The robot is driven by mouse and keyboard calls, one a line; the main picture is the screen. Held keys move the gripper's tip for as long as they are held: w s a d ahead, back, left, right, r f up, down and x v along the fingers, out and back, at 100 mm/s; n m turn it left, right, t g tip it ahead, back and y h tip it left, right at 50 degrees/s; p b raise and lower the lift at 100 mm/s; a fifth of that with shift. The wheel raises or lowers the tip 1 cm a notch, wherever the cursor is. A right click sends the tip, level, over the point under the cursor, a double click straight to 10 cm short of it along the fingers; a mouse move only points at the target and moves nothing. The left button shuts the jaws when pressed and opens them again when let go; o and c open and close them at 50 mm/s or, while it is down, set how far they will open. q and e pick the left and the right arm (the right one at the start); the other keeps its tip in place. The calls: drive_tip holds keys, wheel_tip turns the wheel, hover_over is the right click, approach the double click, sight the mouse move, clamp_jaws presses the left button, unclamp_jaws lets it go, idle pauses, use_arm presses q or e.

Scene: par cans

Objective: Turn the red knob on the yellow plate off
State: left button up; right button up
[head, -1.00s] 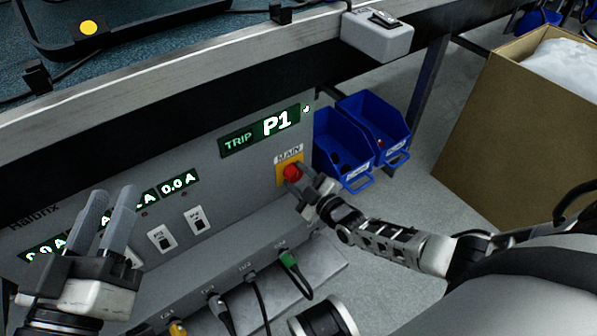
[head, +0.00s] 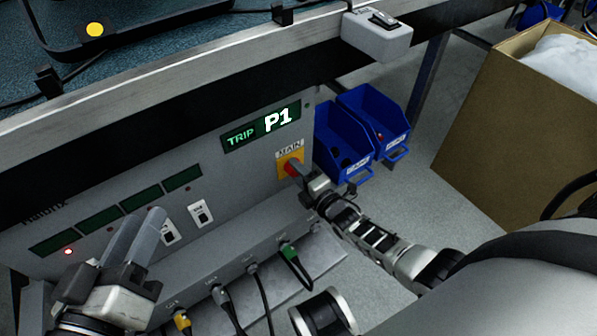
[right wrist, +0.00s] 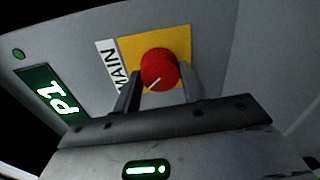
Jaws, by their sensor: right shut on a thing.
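The red knob (right wrist: 158,69) sits on the yellow plate (right wrist: 178,43) under the MAIN label (right wrist: 112,65). In the right wrist view its white pointer line slants to the lower left. In the head view the knob (head: 291,168) and plate (head: 284,158) are partly covered by my right gripper (head: 301,172). My right gripper (right wrist: 160,88) is shut on the knob, one finger on each side. My left gripper (head: 140,235) is at the lower left, in front of the panel, with its two fingers close together and nothing seen between them; how far they are apart is unclear.
The display (head: 261,129) reads TRIP P1. Smaller displays (head: 141,198) to its left are dark, with a red lamp (head: 68,252) lit below one. Rocker switches (head: 201,213) and plugged cables (head: 292,262) lie lower. Blue bins (head: 372,127) and a cardboard box (head: 520,110) stand right.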

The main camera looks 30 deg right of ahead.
drive_tip(key=shift+f+n, duration=0.1)
drive_tip(key=shift+n, duration=0.4)
idle(0.3)
drive_tip(key=o, duration=1)
use_arm(q)
drive_tip(key=shift+r, duration=0.1)
